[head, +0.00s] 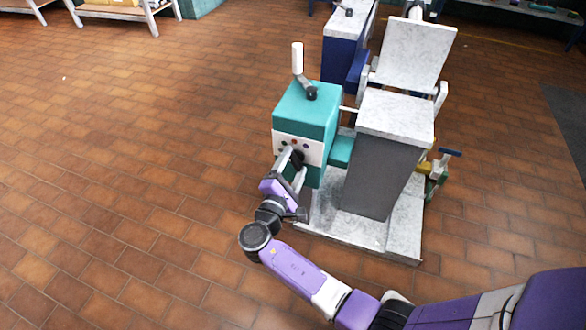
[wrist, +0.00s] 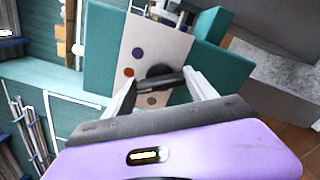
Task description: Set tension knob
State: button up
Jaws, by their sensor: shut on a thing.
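The tension knob (wrist: 160,73) is a dark round knob on the white front panel (wrist: 137,38) of a teal machine box. The panel also bears several small coloured dots. In the head view the box (head: 305,112) stands on the pale base, and the dark knob (head: 297,158) shows at the panel's lower right. My gripper (wrist: 155,88) is at the panel, its two pale fingers on either side of the knob and shut on it. The fingers partly hide the knob's lower part.
A white-handled lever (head: 297,60) rises from the box top. A grey block with a marbled top (head: 397,112) stands right of the box on a marbled base plate (head: 385,240). Tiled floor (head: 130,140) is open to the left. White-framed tables (head: 125,15) stand at the back left.

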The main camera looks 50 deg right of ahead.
jog(key=m+b, duration=0.1)
jog(key=m, duration=0.1)
jog(key=m+b, duration=0.1)
jog(key=shift+f+m+b, duration=0.35)
jog(key=shift+m+b, duration=0.05)
jog(key=m+b, duration=0.3)
jog(key=shift+f+m, duration=0.1)
jog(key=shift+m, duration=0.2)
jog(key=m+b, duration=0.3)
jog(key=shift+m+b, duration=0.8)
jog(key=shift+m, duration=0.2)
jog(key=shift+r, duration=0.2)
jog(key=o, duration=1.4)
jog(key=shift+c, duration=0.2)
